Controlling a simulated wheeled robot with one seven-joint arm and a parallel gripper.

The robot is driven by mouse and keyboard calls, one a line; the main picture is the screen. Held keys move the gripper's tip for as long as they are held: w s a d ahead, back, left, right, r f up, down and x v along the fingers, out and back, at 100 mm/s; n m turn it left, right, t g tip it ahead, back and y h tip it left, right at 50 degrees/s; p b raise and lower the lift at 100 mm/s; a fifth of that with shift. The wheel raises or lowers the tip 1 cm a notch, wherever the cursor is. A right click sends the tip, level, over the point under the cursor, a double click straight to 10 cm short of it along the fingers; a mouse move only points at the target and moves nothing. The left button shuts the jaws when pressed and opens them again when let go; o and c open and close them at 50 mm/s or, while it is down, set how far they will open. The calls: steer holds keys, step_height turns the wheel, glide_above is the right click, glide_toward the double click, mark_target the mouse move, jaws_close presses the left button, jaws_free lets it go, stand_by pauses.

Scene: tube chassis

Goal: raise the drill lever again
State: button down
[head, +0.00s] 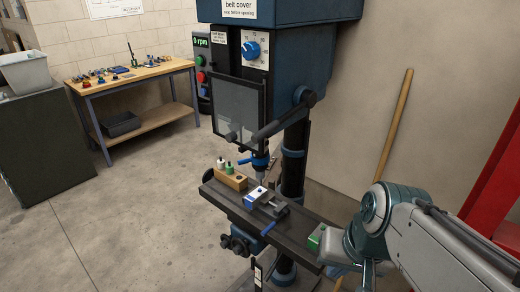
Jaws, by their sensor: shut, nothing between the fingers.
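The drill lever (280,123) is a dark bar on the right side of the blue drill press (280,60). It slopes from a rounded end at the upper right down to the left, past the lower edge of the clear guard (238,108). The chuck (260,162) is below, above a white and blue block (257,194) on the drill table (222,197). I cannot tell if the bit touches the block. My gripper (367,272) is low at the right, shut and empty, well apart from the lever. Its fingertips are hard to make out.
A wooden rack (231,179) with small bottles stands on the drill table, left of the vise (272,205). The display (201,41) reads 0 rpm. A wooden pole (395,125) leans on the wall. A red frame (498,165) is at the right edge. Open floor lies left.

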steer(key=w+a+f+m+g+y+b, duration=0.1)
steer(key=w+a+f+m+y+b, duration=0.15)
steer(key=a+m+y+b, duration=0.3)
steer(key=w+a+f+m+y+b, duration=0.1)
steer(key=w+a+m+y+b, duration=0.2)
steer(key=a+m+y+b, duration=0.25)
steer(key=w+d+r+m+t+y+b, duration=0.2)
steer(key=w+d+m+t+y+b, duration=0.15)
steer(key=w+m+t, duration=0.35)
steer(key=w+d+r+m+t+y+b, duration=0.25)
steer(key=w+t+y+b, duration=0.2)
steer(key=w, duration=0.35)
steer(key=w+a+r+p, duration=0.2)
steer(key=w+a+r, duration=0.3)
steer(key=r, duration=0.4)
steer(key=shift+a+m, duration=0.35)
steer(key=shift+a, duration=0.45)
steer(key=shift+t, duration=0.25)
